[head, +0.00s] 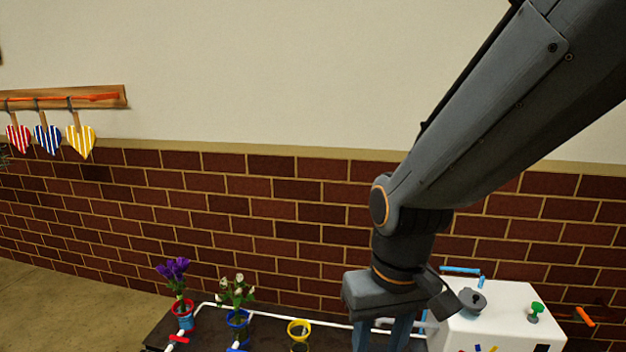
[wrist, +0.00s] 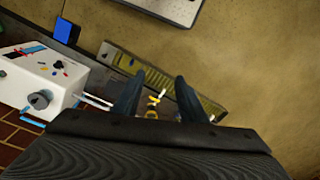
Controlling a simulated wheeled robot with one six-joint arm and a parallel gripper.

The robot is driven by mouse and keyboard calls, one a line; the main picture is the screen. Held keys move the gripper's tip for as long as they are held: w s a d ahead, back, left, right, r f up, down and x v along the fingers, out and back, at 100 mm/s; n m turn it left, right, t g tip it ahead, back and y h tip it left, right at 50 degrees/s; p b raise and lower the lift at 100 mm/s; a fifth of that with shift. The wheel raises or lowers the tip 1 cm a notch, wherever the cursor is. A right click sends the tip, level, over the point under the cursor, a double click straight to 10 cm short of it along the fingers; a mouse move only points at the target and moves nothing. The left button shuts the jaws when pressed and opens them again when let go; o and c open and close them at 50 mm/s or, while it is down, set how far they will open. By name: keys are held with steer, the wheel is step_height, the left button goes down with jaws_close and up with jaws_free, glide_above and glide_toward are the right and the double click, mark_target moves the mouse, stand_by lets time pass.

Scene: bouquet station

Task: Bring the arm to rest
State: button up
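My arm reaches in from the upper right of the head view and bends down at its wrist. My gripper (head: 382,336) points downward at the bottom of that view, just left of the white box (head: 500,318). Its fingertips are cut off by the frame edge there. In the wrist view the two fingers of my gripper (wrist: 158,92) stand apart with nothing held between them. A yellow ring-like thing (wrist: 152,112) shows past the fingers, apart from them.
A dark table (head: 265,340) carries purple flowers (head: 172,270) in a red-and-blue pot, white flowers (head: 237,290) in a blue pot and an empty-looking yellow-rimmed holder (head: 299,328). A brick wall stands behind. A blue block (wrist: 67,32) and long yellowish tray (wrist: 165,82) show in the wrist view.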

steer(key=s+d+r+m+p, duration=0.2)
steer(key=d+r+p, duration=0.7)
steer(key=r+p, duration=0.2)
steer(key=shift+s+d+r+m+h+p, duration=0.2)
steer(key=shift+m+h+p, duration=0.1)
steer(key=shift+p, duration=1)
